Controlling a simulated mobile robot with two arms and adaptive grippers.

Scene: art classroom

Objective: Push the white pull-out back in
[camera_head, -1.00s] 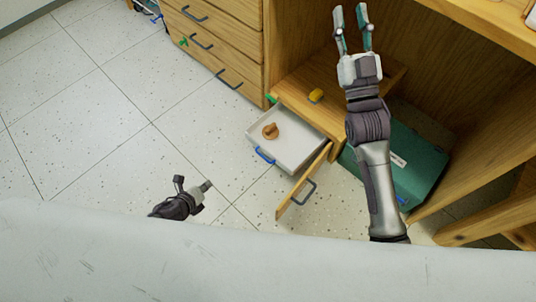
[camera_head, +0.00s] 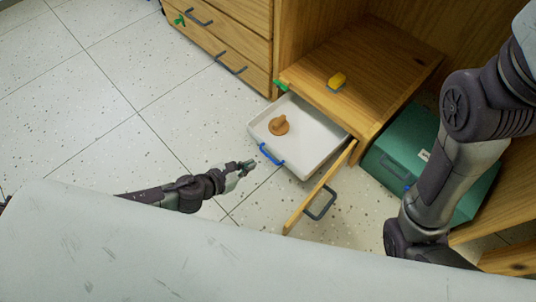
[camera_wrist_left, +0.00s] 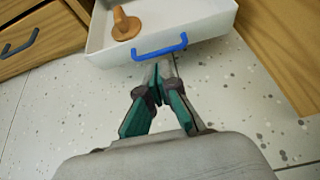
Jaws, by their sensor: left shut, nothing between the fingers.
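The white pull-out (camera_head: 312,138) is a shallow tray with a blue handle (camera_head: 271,155), standing out from the low wooden cabinet. A brown knobbed object (camera_head: 279,125) lies in it. My left gripper (camera_head: 247,167) is shut and empty, just in front of the blue handle in the head view. In the left wrist view the gripper (camera_wrist_left: 154,72) points at the blue handle (camera_wrist_left: 159,47), with the white pull-out (camera_wrist_left: 185,17) behind it. I cannot tell whether the fingertips touch the handle. My right arm shows at the right, but its gripper is out of view.
An open wooden door (camera_head: 319,190) with a grey handle stands just right of the pull-out. Wooden drawers (camera_head: 240,45) stand behind. Floor to the left is clear.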

